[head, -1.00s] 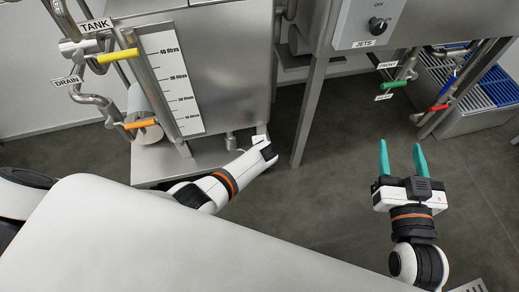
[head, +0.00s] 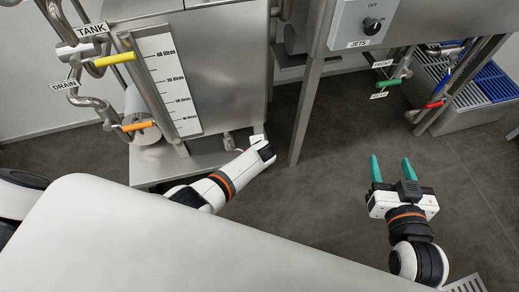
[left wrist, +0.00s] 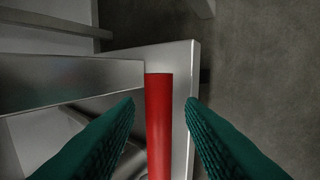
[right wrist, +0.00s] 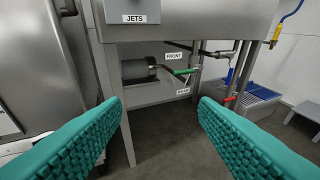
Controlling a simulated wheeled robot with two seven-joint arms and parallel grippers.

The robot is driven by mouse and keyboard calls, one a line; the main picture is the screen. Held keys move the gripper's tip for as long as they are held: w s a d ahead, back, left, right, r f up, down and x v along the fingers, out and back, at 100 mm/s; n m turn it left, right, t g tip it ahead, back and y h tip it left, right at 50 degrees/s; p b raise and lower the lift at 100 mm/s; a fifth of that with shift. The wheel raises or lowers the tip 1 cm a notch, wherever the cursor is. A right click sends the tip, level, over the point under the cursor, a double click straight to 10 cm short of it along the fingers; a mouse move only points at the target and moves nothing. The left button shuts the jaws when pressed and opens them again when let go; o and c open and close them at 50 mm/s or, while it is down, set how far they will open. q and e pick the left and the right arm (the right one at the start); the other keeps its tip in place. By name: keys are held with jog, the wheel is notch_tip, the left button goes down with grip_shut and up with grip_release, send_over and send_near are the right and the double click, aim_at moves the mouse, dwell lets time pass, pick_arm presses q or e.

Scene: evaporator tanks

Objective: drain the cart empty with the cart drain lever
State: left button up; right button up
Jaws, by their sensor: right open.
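A red lever handle (left wrist: 159,125) stands between the fingers of my left gripper (left wrist: 160,102) in the left wrist view, against a metal frame. The fingers are open, with a gap on each side of the handle. In the head view the left arm reaches down beside the steel cart (head: 225,60), and its fingers and this red handle are hidden there. The cart has a litre scale (head: 168,85), a yellow lever (head: 113,59) by the TANK label and an orange lever (head: 138,126) lower down. My right gripper (head: 390,157) is open and empty over the floor.
At the right stand the JETS control box (head: 362,22), a green lever (head: 389,83), another red lever (head: 436,105) and a blue-and-grey grated tray (head: 490,88). A frame leg (head: 305,115) stands right of the cart. The floor around my right gripper is clear.

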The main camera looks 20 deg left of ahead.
pick_arm(q)
jog(key=p+v, duration=0.6)
jog(key=v, duration=0.4)
jog(key=shift+s+r, duration=0.2)
jog(key=shift+r, duration=0.05)
pick_arm(e)
jog(key=s+d+f+g+h, duration=0.1)
jog(key=s+d+f+g, duration=0.1)
jog(key=s+f+g, duration=0.2)
jog(key=s+d+f+g+h, duration=0.2)
jog(key=s+d+f+g, duration=0.1)
jog(key=s+g, duration=0.4)
jog(key=shift+s+f+m, duration=0.3)
jog(key=shift+s+f, duration=0.55)
jog(key=shift+s, duration=0.35)
pick_arm(q)
jog(key=shift+d, duration=0.1)
